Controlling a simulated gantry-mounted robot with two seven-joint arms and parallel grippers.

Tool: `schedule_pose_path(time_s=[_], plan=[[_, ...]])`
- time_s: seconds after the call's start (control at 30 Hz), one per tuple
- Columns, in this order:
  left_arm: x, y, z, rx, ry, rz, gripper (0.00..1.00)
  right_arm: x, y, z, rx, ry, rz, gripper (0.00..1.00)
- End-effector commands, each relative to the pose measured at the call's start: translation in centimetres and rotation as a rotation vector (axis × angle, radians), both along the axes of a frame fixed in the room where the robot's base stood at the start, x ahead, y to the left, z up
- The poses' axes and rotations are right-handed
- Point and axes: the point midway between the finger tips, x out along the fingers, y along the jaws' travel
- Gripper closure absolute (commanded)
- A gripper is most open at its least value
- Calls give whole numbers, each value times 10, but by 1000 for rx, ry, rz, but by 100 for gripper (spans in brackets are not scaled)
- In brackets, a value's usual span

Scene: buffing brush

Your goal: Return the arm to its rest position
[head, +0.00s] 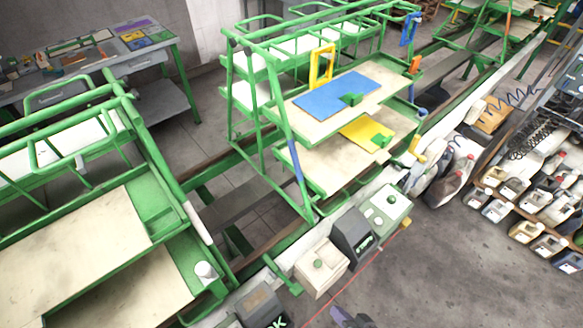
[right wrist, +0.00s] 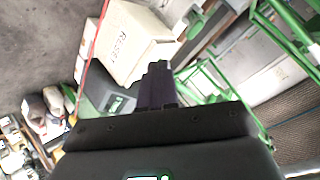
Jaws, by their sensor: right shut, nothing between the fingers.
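My right gripper (head: 347,318) shows only as a small dark piece at the bottom edge of the head view, over the grey floor and apart from the carts. In the right wrist view its dark fingers (right wrist: 157,68) are together, with nothing between them. A box-shaped control unit with writing (right wrist: 132,40) lies beyond the fingertips in that view. My left gripper is not in the head view. I cannot make out a buffing brush in either view.
A green cart (head: 290,150) holds a blue panel (head: 337,95) and a yellow panel (head: 366,134). Another green cart (head: 75,245) stands at left. Control boxes (head: 321,265) line the rail. The floor (head: 455,270) between is clear.

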Motion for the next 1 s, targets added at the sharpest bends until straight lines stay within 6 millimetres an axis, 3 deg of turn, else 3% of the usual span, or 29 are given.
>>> schedule_pose_path(time_s=[0.1,0.3,0.4,0.53,0.6,0.77,1.0], plan=[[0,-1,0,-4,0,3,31,-6,-26,37,-211,40,-44,100],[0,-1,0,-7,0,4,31,-32,-66,77,-449,183,-20,100],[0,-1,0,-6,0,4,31,-52,-80,82,-531,278,37,100],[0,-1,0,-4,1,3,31,-82,-90,70,-643,410,209,100],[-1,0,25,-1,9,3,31,-80,-89,101,-648,393,214,100],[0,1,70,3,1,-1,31,-80,-89,141,-647,393,213,100],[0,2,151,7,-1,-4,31,-79,-89,221,-647,393,212,100]])
